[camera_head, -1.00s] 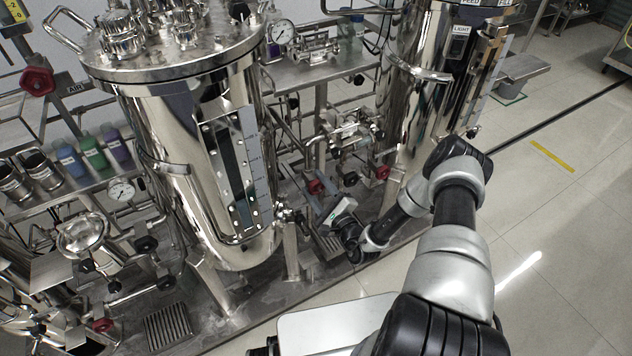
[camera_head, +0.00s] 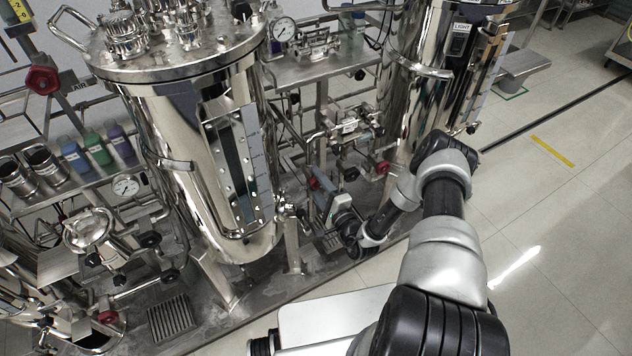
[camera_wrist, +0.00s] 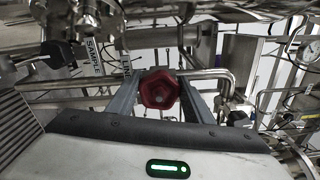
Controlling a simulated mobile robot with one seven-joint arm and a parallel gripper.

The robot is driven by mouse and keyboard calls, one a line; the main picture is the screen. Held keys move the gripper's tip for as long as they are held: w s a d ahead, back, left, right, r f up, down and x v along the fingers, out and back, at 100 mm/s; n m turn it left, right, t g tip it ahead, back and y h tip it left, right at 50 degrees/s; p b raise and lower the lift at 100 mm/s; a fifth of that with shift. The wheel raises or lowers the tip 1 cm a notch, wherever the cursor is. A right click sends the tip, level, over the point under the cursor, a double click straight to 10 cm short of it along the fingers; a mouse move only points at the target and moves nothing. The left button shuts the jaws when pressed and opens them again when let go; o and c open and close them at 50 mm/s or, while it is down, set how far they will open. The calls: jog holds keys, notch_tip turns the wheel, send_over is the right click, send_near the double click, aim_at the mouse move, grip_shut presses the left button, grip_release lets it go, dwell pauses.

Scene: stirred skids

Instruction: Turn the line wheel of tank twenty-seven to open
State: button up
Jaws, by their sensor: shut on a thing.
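A red hand wheel (camera_wrist: 159,88) sits between the two grey fingers of my gripper (camera_wrist: 158,92) in the wrist view, with a finger against each side. In the head view my gripper (camera_head: 322,190) is low between the two large steel tanks, at a small red wheel (camera_head: 314,183). The nearer tank (camera_head: 195,150) stands left of it and the farther tank (camera_head: 405,100) right. A tag reading SAMPLE (camera_wrist: 95,57) hangs left of the wheel in the wrist view. A second tag (camera_wrist: 126,66) beside the wheel is partly hidden. I cannot read any tank number.
Another red wheel (camera_head: 382,167) is on the piping to the right. Pipes and black-handled valves crowd around the gripper. A black handle (camera_wrist: 58,52) is at upper left in the wrist view. The floor (camera_head: 560,240) on the right is clear.

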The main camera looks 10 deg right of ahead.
jog(key=shift+d, duration=0.1)
jog(key=o, duration=1)
jog(key=shift+o, duration=0.2)
jog(key=p+v, duration=0.1)
jog(key=v, duration=1.6)
jog(key=shift+s, duration=0.2)
